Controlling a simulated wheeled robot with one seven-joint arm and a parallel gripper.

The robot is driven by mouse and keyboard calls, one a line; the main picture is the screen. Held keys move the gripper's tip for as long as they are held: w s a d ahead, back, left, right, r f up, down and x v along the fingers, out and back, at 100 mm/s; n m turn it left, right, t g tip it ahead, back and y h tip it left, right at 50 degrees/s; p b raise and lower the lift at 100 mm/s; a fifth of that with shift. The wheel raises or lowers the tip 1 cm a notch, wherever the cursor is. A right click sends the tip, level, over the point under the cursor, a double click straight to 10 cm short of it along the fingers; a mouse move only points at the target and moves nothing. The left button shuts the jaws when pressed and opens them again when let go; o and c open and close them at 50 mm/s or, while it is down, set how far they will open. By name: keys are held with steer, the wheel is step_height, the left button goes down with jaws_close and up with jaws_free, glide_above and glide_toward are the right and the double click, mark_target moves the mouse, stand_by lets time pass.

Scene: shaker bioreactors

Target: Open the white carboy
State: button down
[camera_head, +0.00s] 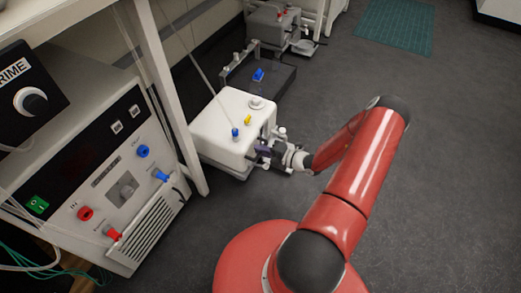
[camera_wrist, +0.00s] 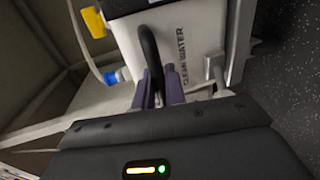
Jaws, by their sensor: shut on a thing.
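The white carboy (camera_head: 220,115) stands low on the floor beside the bench leg in the head view. Its top carries a white round cap (camera_head: 256,102), a yellow fitting (camera_head: 248,119) and a blue fitting (camera_head: 235,133). In the wrist view the carboy's white wall (camera_wrist: 195,35) bears the words "CLEAN WATER". My gripper (camera_head: 264,150) is at the carboy's right front side. In the wrist view my gripper (camera_wrist: 160,85) has its two purple-grey fingers shut on a black curved handle (camera_wrist: 149,48) in front of the white wall. Its lower end is hidden between the fingers.
A control unit (camera_head: 120,170) with knobs and coloured plugs stands on the left. A white bench leg (camera_head: 172,100) rises beside the carboy. A dark tray-like unit (camera_head: 265,75) and a grey device (camera_head: 275,25) stand behind. Open floor (camera_head: 440,150) lies on the right.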

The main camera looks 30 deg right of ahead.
steer(key=c, duration=1.6)
jaws_free()
steer(key=shift+o, duration=0.2)
steer(key=v, duration=0.7)
steer(key=shift+s+d, duration=0.25)
steer(key=shift+s, duration=0.1)
